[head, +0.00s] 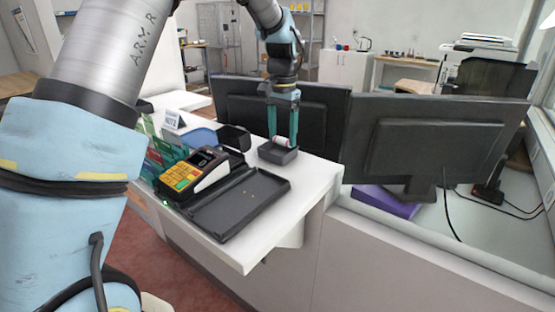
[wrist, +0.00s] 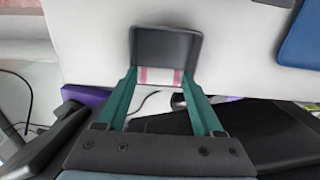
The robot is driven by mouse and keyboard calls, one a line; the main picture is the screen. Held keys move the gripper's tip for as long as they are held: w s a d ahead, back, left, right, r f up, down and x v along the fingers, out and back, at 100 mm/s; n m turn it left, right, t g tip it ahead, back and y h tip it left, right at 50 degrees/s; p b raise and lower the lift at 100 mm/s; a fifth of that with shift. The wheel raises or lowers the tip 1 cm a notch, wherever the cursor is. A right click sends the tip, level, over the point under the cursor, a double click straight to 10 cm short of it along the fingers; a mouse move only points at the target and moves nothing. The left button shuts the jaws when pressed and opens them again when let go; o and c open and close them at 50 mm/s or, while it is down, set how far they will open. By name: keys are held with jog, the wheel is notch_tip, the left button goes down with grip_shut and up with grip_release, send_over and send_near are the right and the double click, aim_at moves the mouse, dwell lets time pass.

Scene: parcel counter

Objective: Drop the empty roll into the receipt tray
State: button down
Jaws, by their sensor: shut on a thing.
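My gripper (head: 283,140) is shut on the empty roll (head: 281,141), a small white cylinder with pinkish-red bands. In the wrist view the roll (wrist: 160,76) lies crosswise between my two green fingers (wrist: 160,78). A small dark grey tray (head: 277,156), which I take for the receipt tray, sits on the white counter directly under my fingertips. In the wrist view the roll overlaps the near edge of this tray (wrist: 166,46). I cannot tell whether the roll touches the tray or hangs just above it.
A card terminal (head: 193,172) and a flat black open case (head: 240,204) lie on the counter in front. A black device (head: 234,138) and a blue item (head: 199,137) stand left of the tray. Two monitors (head: 433,140) are behind and to the right. The counter's right end is clear.

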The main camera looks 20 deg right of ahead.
grip_release()
dwell(0.3)
notch_tip(320, 180, up, 11)
jog(key=b, duration=0.1)
jog(key=shift+b, duration=0.4)
jog(key=shift+f, duration=0.1)
